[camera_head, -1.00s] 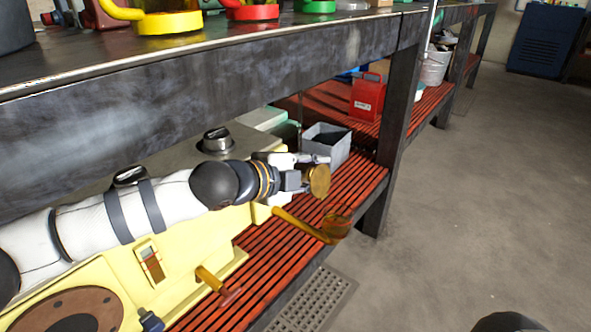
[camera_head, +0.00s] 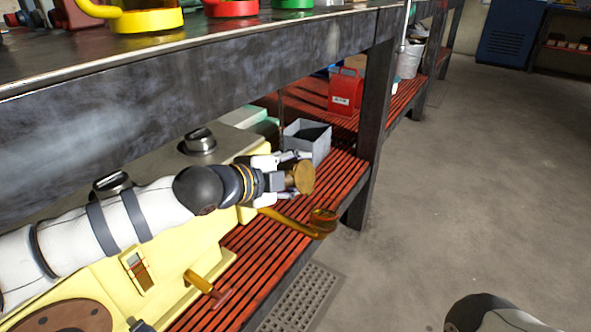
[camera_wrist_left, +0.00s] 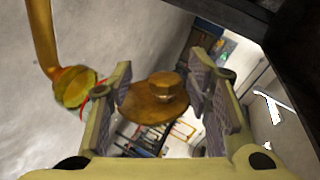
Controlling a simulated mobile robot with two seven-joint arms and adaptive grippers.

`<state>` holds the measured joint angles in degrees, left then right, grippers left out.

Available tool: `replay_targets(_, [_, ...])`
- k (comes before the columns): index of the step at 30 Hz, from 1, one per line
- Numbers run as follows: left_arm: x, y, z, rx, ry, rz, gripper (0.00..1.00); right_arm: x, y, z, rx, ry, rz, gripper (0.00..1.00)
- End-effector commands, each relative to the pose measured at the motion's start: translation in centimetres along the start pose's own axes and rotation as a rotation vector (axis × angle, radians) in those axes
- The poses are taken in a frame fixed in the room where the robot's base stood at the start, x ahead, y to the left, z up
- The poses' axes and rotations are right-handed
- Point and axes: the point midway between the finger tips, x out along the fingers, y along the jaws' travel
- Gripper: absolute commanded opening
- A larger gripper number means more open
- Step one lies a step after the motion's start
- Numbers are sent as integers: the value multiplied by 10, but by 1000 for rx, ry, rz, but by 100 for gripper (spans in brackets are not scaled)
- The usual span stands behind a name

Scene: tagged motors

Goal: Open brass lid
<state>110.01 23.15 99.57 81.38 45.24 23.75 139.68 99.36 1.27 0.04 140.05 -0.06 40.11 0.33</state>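The brass lid (camera_head: 304,178) is a round disc with a knob, held in my left gripper (camera_head: 290,178) above the red slatted shelf. In the left wrist view the lid (camera_wrist_left: 155,100) sits between the two finger pads of the left gripper (camera_wrist_left: 160,85), which look closed against its sides. A brass pipe (camera_head: 285,220) comes out of the yellow machine (camera_head: 165,285) and ends in an upturned cup (camera_head: 323,214), below and apart from the lid. The cup also shows uncovered in the left wrist view (camera_wrist_left: 80,88). My right gripper is out of view.
The dark workbench edge (camera_head: 200,65) runs above my left arm. A grey bin (camera_head: 307,143) and a red can (camera_head: 345,92) stand on the shelf behind the gripper. A bench leg (camera_head: 372,130) stands right of it. Open floor (camera_head: 480,190) lies to the right.

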Motion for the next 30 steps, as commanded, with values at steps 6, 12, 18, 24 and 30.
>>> replay_targets(6, [0,-2,-1,1,2,-3,43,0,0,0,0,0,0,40])
replay_targets(12, [-1,-3,-2,1,3,-6,43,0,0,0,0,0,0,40])
replay_targets(18, [-33,-3,-1,1,4,-7,43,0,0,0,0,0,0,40])
replay_targets(24, [-88,-2,0,2,1,-5,43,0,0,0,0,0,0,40])
replay_targets(30, [-117,-2,0,1,2,-5,43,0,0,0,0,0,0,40])
